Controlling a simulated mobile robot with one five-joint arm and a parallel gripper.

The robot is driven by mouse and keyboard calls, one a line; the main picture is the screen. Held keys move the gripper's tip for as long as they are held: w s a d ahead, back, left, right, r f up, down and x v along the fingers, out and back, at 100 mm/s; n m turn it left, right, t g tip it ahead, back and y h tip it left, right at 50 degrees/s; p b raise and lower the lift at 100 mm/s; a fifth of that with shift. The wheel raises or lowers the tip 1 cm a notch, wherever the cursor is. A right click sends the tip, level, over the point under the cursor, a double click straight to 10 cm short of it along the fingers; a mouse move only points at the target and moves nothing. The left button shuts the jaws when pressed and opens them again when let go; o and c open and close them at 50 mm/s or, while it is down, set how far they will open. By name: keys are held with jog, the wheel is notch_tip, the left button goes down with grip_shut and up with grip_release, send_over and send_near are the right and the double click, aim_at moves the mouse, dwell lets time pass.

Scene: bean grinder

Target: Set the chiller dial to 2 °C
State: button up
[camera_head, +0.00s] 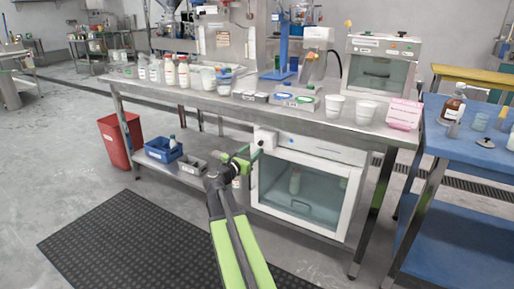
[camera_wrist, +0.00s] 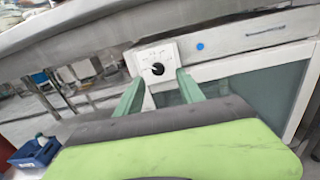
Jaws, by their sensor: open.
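The chiller (camera_head: 308,154) is a white-framed cabinet with a glass door under the steel bench. Its dial (camera_wrist: 157,70) is a dark round knob on a white square plate with small markings, too small to read. In the head view the dial plate (camera_head: 265,136) is at the chiller's upper left corner. My gripper (camera_head: 246,160) is just in front of that corner. In the wrist view my gripper (camera_wrist: 160,90) is open, its two green fingers pointing towards the dial, one on each side of it in the picture. Contact with the dial cannot be told.
The steel bench (camera_head: 225,105) overhangs the chiller and carries bottles, cups and trays. A blue bin (camera_head: 163,150) and a grey tray (camera_head: 193,167) are on the lower shelf to the left. A blue table (camera_head: 440,145) stands at the right. A black mat (camera_head: 130,245) covers the floor in front.

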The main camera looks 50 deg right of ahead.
aim_at(260, 145)
jog(key=x, duration=0.4)
jog(key=shift+w+d, duration=0.2)
jog(key=shift+d, duration=0.15)
jog(key=shift+s, duration=0.1)
grip_shut()
